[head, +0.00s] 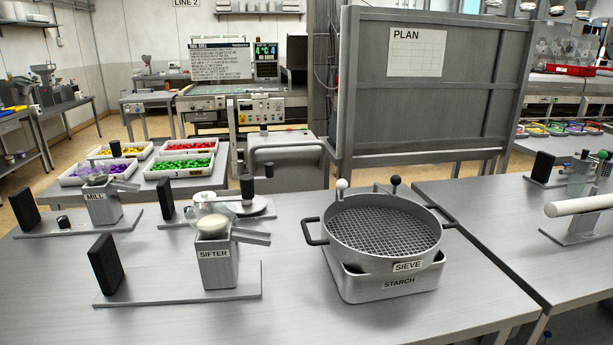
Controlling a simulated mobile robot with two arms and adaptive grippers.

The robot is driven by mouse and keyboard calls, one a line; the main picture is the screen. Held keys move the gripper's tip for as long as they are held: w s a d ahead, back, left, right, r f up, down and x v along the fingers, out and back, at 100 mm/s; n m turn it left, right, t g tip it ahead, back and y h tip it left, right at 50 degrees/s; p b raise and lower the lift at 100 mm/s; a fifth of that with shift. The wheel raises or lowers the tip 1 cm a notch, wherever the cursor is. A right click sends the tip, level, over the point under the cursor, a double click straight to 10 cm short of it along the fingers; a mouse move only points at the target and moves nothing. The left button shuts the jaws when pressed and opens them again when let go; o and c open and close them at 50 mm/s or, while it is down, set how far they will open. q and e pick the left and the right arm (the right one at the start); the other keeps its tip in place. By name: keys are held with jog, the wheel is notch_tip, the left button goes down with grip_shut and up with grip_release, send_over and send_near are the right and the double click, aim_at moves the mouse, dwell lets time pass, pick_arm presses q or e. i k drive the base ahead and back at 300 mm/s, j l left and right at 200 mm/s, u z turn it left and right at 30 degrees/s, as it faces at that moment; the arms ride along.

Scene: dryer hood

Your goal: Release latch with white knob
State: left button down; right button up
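A small white knob (341,184) stands upright on a short stem at the back left rim of the round metal sieve (384,227). A black knob (395,181) stands on a similar stem at the back right rim. The sieve has a mesh floor, a "SIEVE" label and a looped side handle (314,232). It sits on a grey base (388,283) labelled "STARCH". The latch parts under the white knob are too small to make out. Neither of my grippers shows in the head view.
On the same table, the sifter (217,262) stands left of the sieve, with the mill (103,207) farther back. Trays of coloured pieces (184,168) lie behind. A grey panel (430,100) rises behind the sieve. The table front is clear. A pale cylinder (580,204) is at right.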

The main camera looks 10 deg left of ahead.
aim_at(342, 185)
jog(key=l+u, duration=0.3)
jog(key=l, duration=0.35)
jog(key=l+u, duration=0.35)
jog(key=l, duration=0.35)
jog(key=i, duration=0.05)
